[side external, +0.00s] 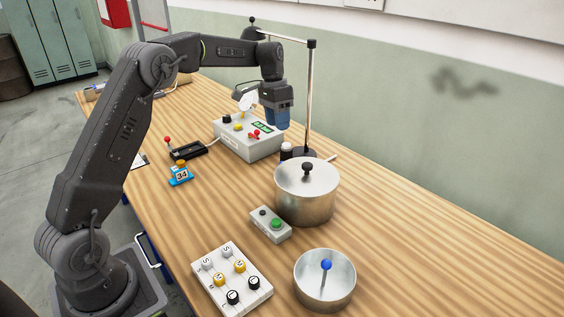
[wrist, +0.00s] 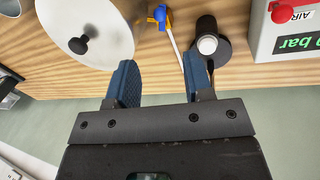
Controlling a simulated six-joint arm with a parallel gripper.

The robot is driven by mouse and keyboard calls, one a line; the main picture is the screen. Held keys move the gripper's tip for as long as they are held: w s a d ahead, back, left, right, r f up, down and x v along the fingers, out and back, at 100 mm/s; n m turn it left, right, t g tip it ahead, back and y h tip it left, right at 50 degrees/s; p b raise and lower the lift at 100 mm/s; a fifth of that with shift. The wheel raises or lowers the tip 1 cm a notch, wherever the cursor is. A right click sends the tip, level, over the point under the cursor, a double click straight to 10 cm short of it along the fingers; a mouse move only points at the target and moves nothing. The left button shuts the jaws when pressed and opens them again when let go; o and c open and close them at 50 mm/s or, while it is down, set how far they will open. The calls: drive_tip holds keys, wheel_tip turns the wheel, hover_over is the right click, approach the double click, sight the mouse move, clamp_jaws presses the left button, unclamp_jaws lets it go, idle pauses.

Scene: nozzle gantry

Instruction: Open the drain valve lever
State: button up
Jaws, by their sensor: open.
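The pot (side external: 305,195) hides this piece in the side view.
A dark bottle with a white cap (wrist: 207,44) stands close to the fingers, by the metal post (side external: 310,95). A green-button box (side external: 270,224), an open bowl (side external: 325,285) and a knob panel (side external: 231,280) are nearer. Table right of the pot is clear.

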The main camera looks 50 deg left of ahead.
drive_tip(key=f, duration=0.4)
drive_tip(key=d+f, duration=0.1)
drive_tip(key=f, duration=0.3)
drive_tip(key=d+f, duration=0.1)
drive_tip(key=f, duration=0.3)
drive_tip(key=shift+s+d+f, duration=0.15)
drive_tip(key=shift+s+d, duration=0.05)
